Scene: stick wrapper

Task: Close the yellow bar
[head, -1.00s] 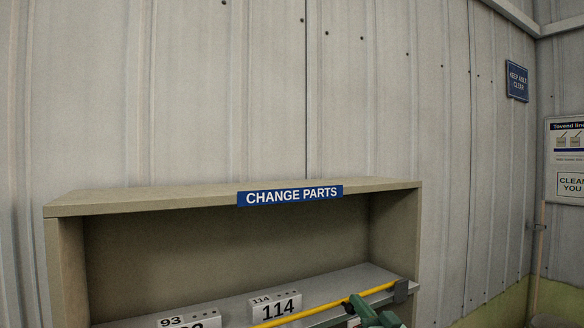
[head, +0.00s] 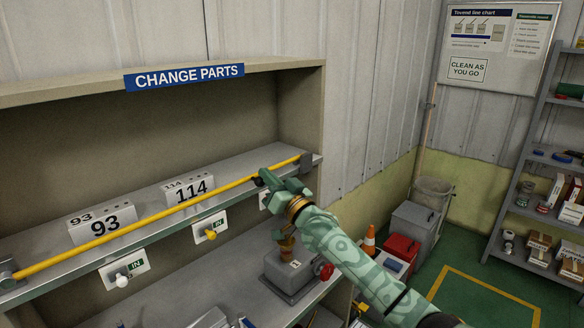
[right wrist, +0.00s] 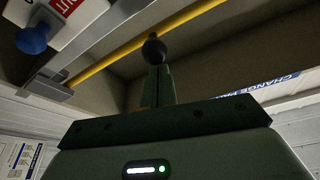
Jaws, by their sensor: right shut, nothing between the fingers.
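The yellow bar (head: 150,215) runs straight along the front of the shelf in the head view. Its left end is at a grey bracket (head: 8,271) and its right end is at a dark grey bracket (head: 306,161). My right gripper (head: 264,178) is shut and empty at the bar's right part, by a small black knob. In the right wrist view the black knob (right wrist: 153,49) is right at the shut fingertips, with the yellow bar (right wrist: 140,44) behind it. Whether the fingers touch the knob is unclear. My left gripper is out of view.
Blocks marked 93 (head: 100,222) and 114 (head: 190,189) stand on the shelf behind the bar. Plates with a white knob (head: 122,281) and a yellow knob (head: 211,235) sit below. A grey box (head: 290,275) with a red knob stands on the lower shelf.

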